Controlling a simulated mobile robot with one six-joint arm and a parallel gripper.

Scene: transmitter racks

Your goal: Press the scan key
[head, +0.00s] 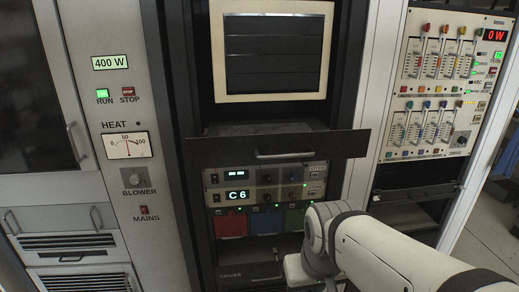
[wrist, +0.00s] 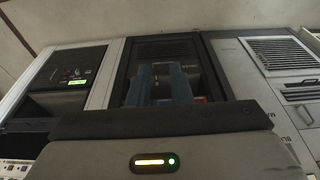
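I cannot make out a key marked scan in either view. In the head view, a rack unit with a lit "C 6" display (head: 237,195) has knobs and small green lights to its right. A similar unit with a smaller display (head: 236,174) sits just above it. Their small labels are too blurred to read. My gripper (wrist: 160,72) shows in the wrist view as a grey housing with a lit bar; two bluish upright shapes beyond it look like its fingers, their spacing unclear. In the head view my arm covers the lower right of the centre rack and the gripper's tips are hidden.
A drawer with a handle (head: 285,154) juts out below a dark screen (head: 272,55). Red, blue and green panels (head: 265,222) sit under the units. The left cabinet has a "400 W" display (head: 110,62); the right rack has slider panels (head: 434,59).

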